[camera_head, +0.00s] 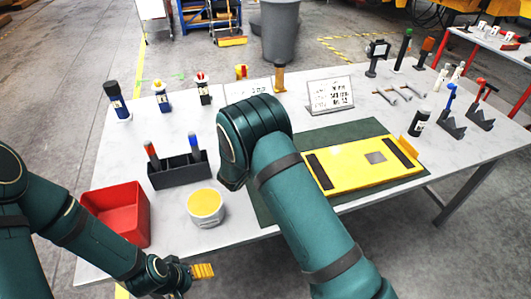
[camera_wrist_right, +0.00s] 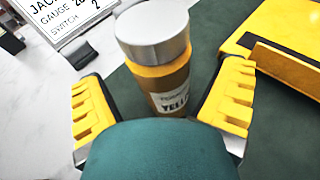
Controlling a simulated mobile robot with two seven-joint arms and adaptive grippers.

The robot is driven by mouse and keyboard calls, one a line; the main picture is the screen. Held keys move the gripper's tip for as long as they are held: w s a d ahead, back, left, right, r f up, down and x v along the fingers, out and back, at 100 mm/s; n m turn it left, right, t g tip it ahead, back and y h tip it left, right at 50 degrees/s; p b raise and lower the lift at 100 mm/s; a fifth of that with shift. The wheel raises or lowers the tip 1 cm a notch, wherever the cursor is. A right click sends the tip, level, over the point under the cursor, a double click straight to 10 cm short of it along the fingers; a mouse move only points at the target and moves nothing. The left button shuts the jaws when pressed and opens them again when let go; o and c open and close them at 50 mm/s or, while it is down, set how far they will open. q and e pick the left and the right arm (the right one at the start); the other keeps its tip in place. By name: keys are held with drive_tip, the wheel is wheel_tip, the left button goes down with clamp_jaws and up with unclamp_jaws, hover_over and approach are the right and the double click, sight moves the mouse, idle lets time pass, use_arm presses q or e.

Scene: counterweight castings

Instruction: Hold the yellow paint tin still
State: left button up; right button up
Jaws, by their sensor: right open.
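A white tin with a yellow top (camera_head: 206,207) stands upright near the front edge of the table, right of the red bin. My left gripper (camera_head: 203,271) is low, near the front edge below that tin and apart from it; its jaw gap is not clear. My right gripper (camera_wrist_right: 160,101) is open. Its yellow fingers are on either side of a yellow-brown container with a silver lid (camera_wrist_right: 165,75), labelled "YELL...", standing on the green mat. I cannot tell whether the fingers touch it. In the head view my right arm hides this container and my right gripper.
A red bin (camera_head: 118,212) and a dark holder with two markers (camera_head: 179,172) stand left of and behind the white tin. A yellow plate (camera_head: 363,166) lies on the green mat (camera_head: 340,134). A sign (camera_head: 330,95) and several small items stand farther back.

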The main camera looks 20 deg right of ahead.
drive_tip(key=x, duration=0.3)
drive_tip(key=shift+w+d+f, duration=0.1)
drive_tip(key=shift+d, duration=0.15)
drive_tip(key=c, duration=1.6)
